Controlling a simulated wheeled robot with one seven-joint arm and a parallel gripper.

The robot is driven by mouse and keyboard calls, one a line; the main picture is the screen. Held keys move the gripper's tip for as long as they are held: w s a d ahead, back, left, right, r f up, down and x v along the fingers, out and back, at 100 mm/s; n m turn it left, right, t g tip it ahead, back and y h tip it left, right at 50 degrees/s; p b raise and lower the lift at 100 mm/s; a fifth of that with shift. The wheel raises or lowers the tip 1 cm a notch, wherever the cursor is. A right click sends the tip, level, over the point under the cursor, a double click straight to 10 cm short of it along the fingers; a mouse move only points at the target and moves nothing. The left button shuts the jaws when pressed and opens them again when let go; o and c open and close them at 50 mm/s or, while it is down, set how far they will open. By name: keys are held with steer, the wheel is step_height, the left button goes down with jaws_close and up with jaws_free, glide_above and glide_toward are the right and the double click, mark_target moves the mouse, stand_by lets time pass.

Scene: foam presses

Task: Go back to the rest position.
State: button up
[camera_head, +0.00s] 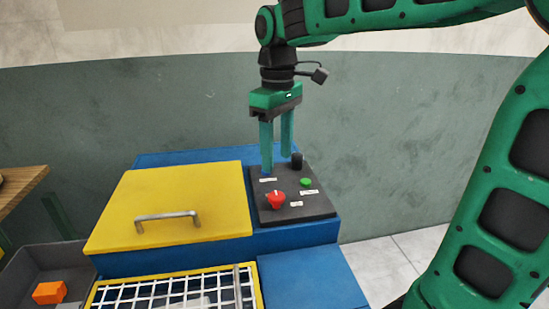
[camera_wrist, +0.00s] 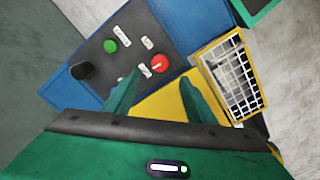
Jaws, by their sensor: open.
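My gripper (camera_head: 277,158) is green and points down above the back part of the dark control panel (camera_head: 318,208) on the blue press. Its two fingers are apart with nothing between them. In the wrist view, my gripper (camera_wrist: 160,95) shows both fingertips in front of the panel (camera_wrist: 102,52) and the yellow lid (camera_wrist: 167,108). The panel carries a red knob (camera_head: 275,200), a green button (camera_head: 306,182) and a black knob (camera_head: 297,160). The fingers look close to the panel; I cannot tell whether they touch it.
The yellow lid (camera_head: 165,195) with a metal handle (camera_head: 168,218) is down. A white grid in a yellow frame (camera_head: 258,283) lies in front. A grey bin (camera_head: 20,282) holds an orange block (camera_head: 49,292). A wooden table (camera_head: 22,190) stands left. Space above the press is free.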

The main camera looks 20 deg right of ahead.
stand_by(0.3)
steer(key=s+d+f+m, duration=0.6)
steer(key=s+d, duration=0.3)
steer(key=s, duration=0.2)
steer(key=s+d+f+m, duration=0.7)
steer(key=s+d, duration=0.1)
steer(key=s, duration=0.3)
steer(key=shift+s+d+f, duration=0.3)
steer(key=shift+d+f, duration=0.05)
steer(key=shift+w+f, duration=0.2)
steer(key=shift+w, duration=0.45)
